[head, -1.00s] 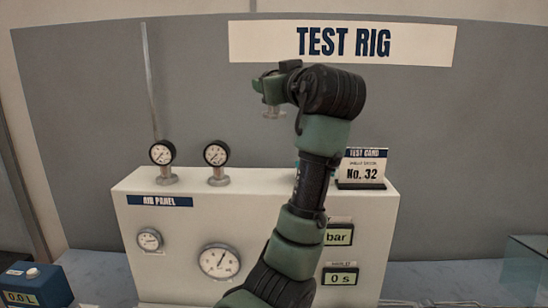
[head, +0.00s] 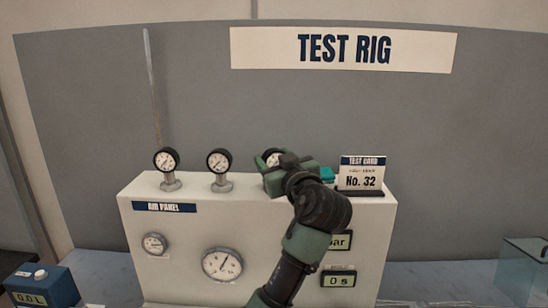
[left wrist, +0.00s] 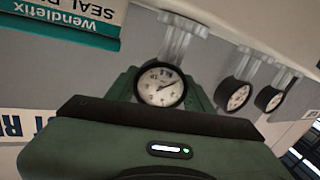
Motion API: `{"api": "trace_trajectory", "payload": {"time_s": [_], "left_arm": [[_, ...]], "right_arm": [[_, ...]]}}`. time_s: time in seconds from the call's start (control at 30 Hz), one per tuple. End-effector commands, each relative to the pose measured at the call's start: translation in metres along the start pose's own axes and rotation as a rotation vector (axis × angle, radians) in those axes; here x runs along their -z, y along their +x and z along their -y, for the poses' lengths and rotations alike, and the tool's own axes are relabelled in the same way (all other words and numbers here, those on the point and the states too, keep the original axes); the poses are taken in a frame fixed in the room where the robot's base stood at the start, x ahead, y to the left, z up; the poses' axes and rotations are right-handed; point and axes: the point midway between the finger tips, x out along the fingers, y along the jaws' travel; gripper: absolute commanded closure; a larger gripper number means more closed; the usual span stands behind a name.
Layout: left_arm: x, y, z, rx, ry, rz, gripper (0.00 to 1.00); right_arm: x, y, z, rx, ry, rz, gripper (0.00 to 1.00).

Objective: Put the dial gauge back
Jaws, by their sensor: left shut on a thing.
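The dial gauge (head: 271,156) has a black rim and a white face. It is upright at the top of the white air panel (head: 180,270), right of two similar gauges (head: 167,160) (head: 219,161). My left gripper (head: 279,176) is shut on it, and the gripper hides most of it in the head view. In the left wrist view, upside down, the gauge (left wrist: 161,86) sits between the green fingers, its clear stem and foot towards the panel top. I cannot tell whether the foot is fully seated. My right gripper is not in view.
A test card (head: 362,173) reading No. 32 stands right of my gripper. A teal box (head: 327,174) is between them, and it shows close by in the left wrist view (left wrist: 70,22). Round gauges and displays are on the panel front. A blue box (head: 40,287) is at lower left.

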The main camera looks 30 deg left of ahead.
Motion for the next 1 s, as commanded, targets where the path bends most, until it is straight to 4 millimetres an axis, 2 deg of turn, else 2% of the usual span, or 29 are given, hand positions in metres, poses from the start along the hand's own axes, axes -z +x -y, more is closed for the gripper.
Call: {"api": "trace_trajectory", "payload": {"time_s": [0.27,0.3,0.37,0.77,0.87,1.0], "left_arm": [[-0.004,0.000,0.000,-0.001,0.000,-0.001,0.98],[-0.003,0.000,0.000,0.000,0.000,0.000,0.40],[-0.002,0.000,0.000,0.000,0.001,0.000,0.26],[0.002,-0.001,-0.001,0.000,0.000,0.000,0.26],[-0.004,-0.015,-0.001,-0.004,-0.004,0.002,0.26],[-0.006,-0.045,-0.001,-0.006,-0.006,0.002,0.26]], "right_arm": [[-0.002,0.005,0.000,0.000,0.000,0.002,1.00],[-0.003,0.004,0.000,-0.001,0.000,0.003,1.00],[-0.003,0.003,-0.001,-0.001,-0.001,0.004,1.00],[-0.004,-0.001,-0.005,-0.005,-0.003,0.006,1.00],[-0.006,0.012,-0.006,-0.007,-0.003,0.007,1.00],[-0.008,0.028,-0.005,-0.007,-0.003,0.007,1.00]]}}
